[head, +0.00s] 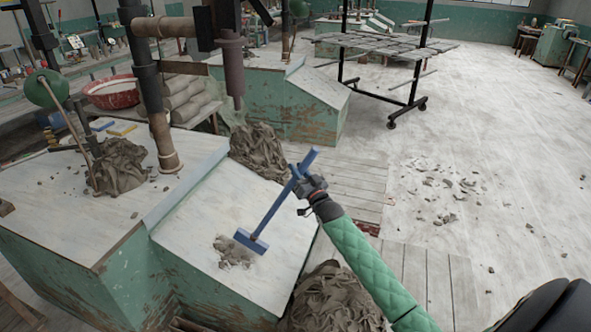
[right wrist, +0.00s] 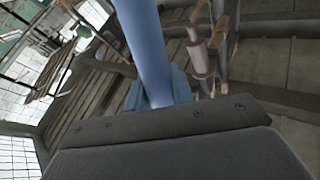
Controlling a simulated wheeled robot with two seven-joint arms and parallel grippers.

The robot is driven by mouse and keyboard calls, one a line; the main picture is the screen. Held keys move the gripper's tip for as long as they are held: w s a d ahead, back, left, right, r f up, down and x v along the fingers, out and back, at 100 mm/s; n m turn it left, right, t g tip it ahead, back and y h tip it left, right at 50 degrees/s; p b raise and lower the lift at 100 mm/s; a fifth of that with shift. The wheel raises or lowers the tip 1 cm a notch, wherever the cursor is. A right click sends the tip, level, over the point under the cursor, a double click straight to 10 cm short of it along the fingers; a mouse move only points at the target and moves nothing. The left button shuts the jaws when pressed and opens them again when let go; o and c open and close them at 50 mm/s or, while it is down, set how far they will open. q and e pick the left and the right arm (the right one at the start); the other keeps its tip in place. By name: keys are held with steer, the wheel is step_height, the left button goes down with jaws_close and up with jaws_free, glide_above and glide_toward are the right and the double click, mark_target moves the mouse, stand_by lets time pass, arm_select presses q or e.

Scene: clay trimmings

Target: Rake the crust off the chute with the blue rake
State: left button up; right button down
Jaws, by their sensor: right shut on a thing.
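The blue rake (head: 270,212) is held at a tilt over the chute, its wide head down at the lower left and its handle up to the right. My right gripper (head: 306,184) is shut on the rake's handle. The handle also fills the middle of the right wrist view (right wrist: 150,45). The pale sloping chute (head: 195,225) lies below. A patch of grey crust (head: 232,254) sits on its lower part, just below and left of the rake head. The head seems to be at the crust's upper right edge; I cannot tell whether it touches. My left gripper is not in view.
A clay heap (head: 320,300) lies on the floor below the chute, and another (head: 258,150) lies beyond it. A clay lump (head: 120,165) and upright pipes (head: 160,115) stand on the bench at left. A wheeled rack (head: 385,45) stands behind; open floor lies right.

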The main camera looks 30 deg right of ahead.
steer(key=shift+s+a+r+p, duration=0.25)
steer(key=shift+s+a+p, duration=0.1)
steer(key=shift+a+p, duration=0.3)
steer(key=shift+w+a+r+p, duration=0.4)
steer(key=shift+w+a+r, duration=1.55)
steer(key=shift+w+a, duration=1.35)
steer(key=shift+w+a+r+p, duration=0.4)
steer(key=shift+w+a+r, duration=1.55)
steer(key=shift+w+a, duration=1.3)
steer(key=s+d+f, duration=0.4)
steer(key=s+d, duration=0.2)
steer(key=s, duration=0.1)
steer(key=shift+s+f, duration=0.15)
steer(key=shift+f, duration=0.1)
